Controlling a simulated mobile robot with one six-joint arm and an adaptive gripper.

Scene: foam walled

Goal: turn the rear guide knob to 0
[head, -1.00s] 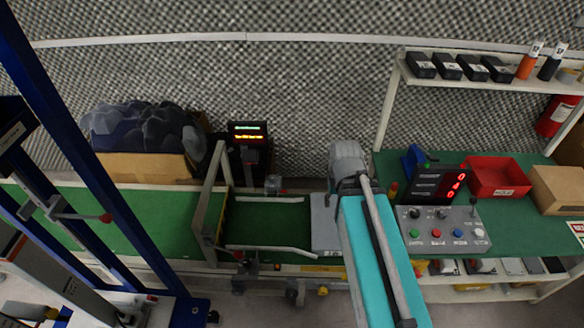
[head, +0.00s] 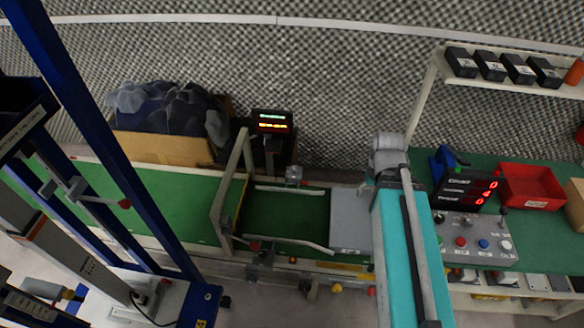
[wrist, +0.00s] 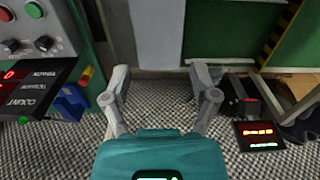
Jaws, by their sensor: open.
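The rear guide knob (head: 294,175) looks like a small grey fitting at the back edge of the green conveyor, behind the rear guide rail (head: 290,189). Its scale and setting are too small to read. My gripper (wrist: 158,76) is open and empty in the wrist view, its two grey fingers apart above the strip between the bench and the back wall. In the head view my gripper (head: 389,155) is to the right of the knob, near the grey plate at the conveyor's end. Its fingertips are hidden there. I cannot clearly pick out the knob in the wrist view.
The control panel (head: 470,235) and red-digit display (head: 467,188) stand right of my arm, with a red bin (head: 532,186) beyond. A small lit screen (head: 272,122) stands behind the conveyor. A grey frame (head: 232,190) spans the belt. A blue post stands at left.

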